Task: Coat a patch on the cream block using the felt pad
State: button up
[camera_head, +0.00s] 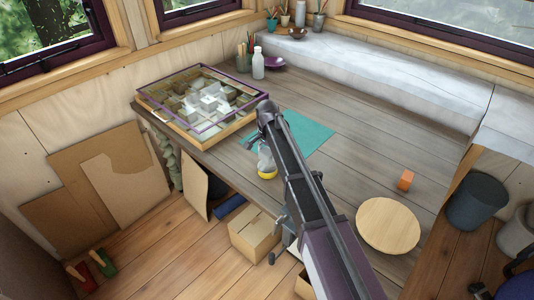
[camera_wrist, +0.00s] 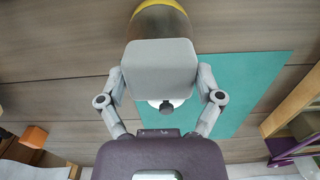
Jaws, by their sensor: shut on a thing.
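My gripper (camera_head: 262,148) is shut on the felt pad tool and points down beside the teal mat. In the wrist view my gripper (camera_wrist: 160,95) has one finger on each side of the held felt pad (camera_wrist: 160,65), a grey rounded block. A brownish dome with a yellow rim shows beyond the block. In the head view the held tool has a pale body and a yellow lower end (camera_head: 267,175). I cannot tell whether it touches the table. I cannot pick out the cream block for certain; pale blocks stand in the glazed case.
The glazed case (camera_head: 145,94) stands left of my gripper. The teal mat (camera_head: 312,132) lies under my arm. A wooden disc (camera_head: 388,224) and an orange block (camera_head: 406,180) are to the right. A white bottle (camera_head: 258,64) and purple dish (camera_head: 275,64) stand behind.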

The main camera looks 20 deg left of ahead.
aim_at(267, 152)
jog(key=shift+r+p, duration=1.5)
jog(key=shift+r, duration=0.2)
